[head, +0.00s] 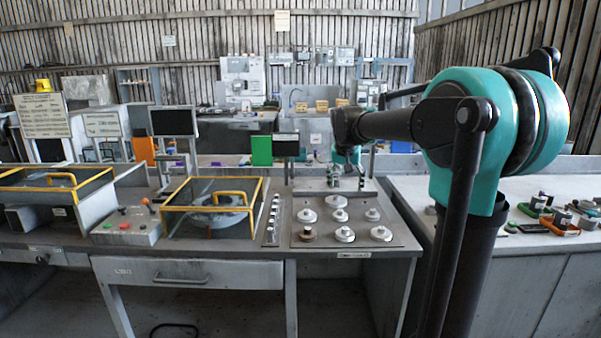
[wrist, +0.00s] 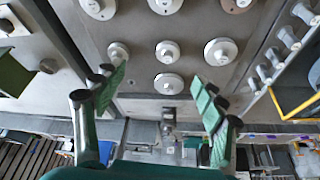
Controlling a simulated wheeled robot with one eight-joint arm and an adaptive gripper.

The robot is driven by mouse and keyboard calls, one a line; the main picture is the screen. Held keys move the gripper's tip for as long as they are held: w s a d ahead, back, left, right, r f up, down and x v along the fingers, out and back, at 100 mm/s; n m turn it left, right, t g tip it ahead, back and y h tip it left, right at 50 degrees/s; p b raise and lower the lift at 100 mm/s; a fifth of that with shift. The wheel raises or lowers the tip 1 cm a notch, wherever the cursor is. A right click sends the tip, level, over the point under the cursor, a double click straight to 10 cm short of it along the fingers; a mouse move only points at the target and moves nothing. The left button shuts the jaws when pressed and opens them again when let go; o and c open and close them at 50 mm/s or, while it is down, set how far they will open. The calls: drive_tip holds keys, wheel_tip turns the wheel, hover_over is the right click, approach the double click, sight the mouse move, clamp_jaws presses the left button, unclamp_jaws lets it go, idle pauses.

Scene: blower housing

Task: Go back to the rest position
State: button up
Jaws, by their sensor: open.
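My gripper (wrist: 160,97) shows in the wrist view with its two green-padded fingers spread wide apart and nothing between them. In the head view my arm reaches over the back of the bench, and my gripper (head: 347,165) is small and partly hidden there. Below the gripper, several pale round knobbed parts (wrist: 168,83) stand on a grey plate (wrist: 140,105); the fingers appear apart from them. In the head view the same round parts (head: 345,234) stand on the plate (head: 398,232), in front of the gripper.
A yellow-framed box (head: 263,205) with a round housing inside stands left of the plate. A row of small parts (head: 271,222) lies between them. A button box (head: 125,228) is further left. The right bench (head: 415,190) holds small coloured parts (head: 560,222). A monitor (head: 285,145) stands behind.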

drive_tip(key=s+d+f+n, duration=0.1)
drive_tip(key=s+d+f, duration=0.1)
drive_tip(key=s+f, duration=1)
drive_tip(key=s+d+f+n+y, duration=0.1)
drive_tip(key=s+d+f+n, duration=0.1)
drive_tip(key=s+f, duration=1)
drive_tip(key=s, duration=0.6)
drive_tip(key=shift+s, duration=0.4)
